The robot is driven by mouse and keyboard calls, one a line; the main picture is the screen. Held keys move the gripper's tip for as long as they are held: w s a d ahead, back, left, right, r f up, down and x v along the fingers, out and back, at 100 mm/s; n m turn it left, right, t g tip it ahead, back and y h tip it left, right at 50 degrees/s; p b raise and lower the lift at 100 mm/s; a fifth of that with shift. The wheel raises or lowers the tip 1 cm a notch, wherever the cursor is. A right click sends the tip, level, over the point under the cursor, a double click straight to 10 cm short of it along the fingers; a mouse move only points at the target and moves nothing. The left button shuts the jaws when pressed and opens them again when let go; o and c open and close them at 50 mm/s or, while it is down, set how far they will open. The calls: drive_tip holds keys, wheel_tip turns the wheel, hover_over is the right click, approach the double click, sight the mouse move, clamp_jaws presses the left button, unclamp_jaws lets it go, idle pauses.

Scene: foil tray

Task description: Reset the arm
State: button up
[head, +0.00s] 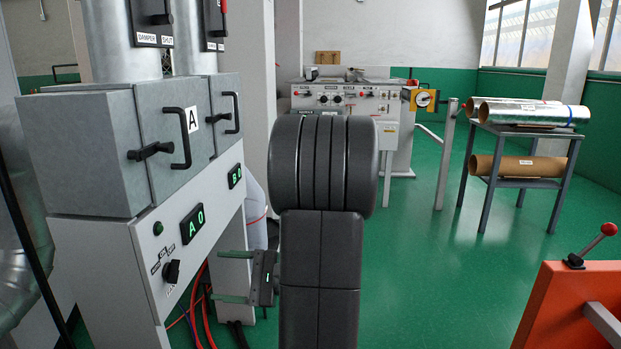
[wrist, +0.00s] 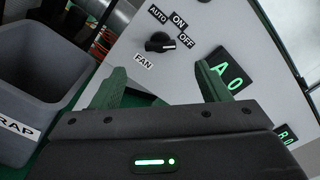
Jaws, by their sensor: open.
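My gripper (head: 220,276) is in front of the white control cabinet (head: 110,260), to the right of its lower panel. Its two green fingers point left and are spread apart with nothing between them. In the wrist view my gripper (wrist: 158,82) is also open and empty. Beyond the fingers the panel shows a black fan knob (wrist: 159,42) with AUTO, ON and OFF labels, and a green display reading A0 (wrist: 231,80). My dark arm fills the middle of the head view and hides part of the floor and the machine behind.
Grey boxes with black handles (head: 170,149) sit on the cabinet. A grey scrap bin (wrist: 40,75) stands close on the left in the wrist view. An orange housing with a red-knobbed lever (head: 570,300) is at the lower right. A rack (head: 520,183) holds rolls. Green floor lies between.

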sight(177, 273)
drive_tip(key=a, duration=0.3)
drive_tip(key=a+b, duration=0.1)
drive_tip(key=a, duration=0.3)
drive_tip(key=a+b, duration=0.1)
drive_tip(key=a, duration=0.3)
drive_tip(key=shift+w, duration=0.35)
drive_tip(key=shift+d+r+m+p, duration=0.15)
drive_tip(key=shift+r+m+p, duration=0.2)
drive_tip(key=shift+p, duration=0.35)
drive_tip(key=shift+w+d+m+p, duration=0.1)
drive_tip(key=shift+m+p, duration=0.35)
drive_tip(key=shift+p, duration=0.05)
drive_tip(key=m+p, duration=0.6)
drive_tip(key=m, duration=0.1)
drive_tip(key=shift+w+p, duration=0.15)
drive_tip(key=shift+p, duration=0.25)
drive_tip(key=d, duration=1)
drive_tip(key=shift+s+f+p, duration=0.25)
drive_tip(key=shift+s+p, duration=0.05)
drive_tip(key=shift+s, duration=0.1)
drive_tip(key=shift+m, duration=0.3)
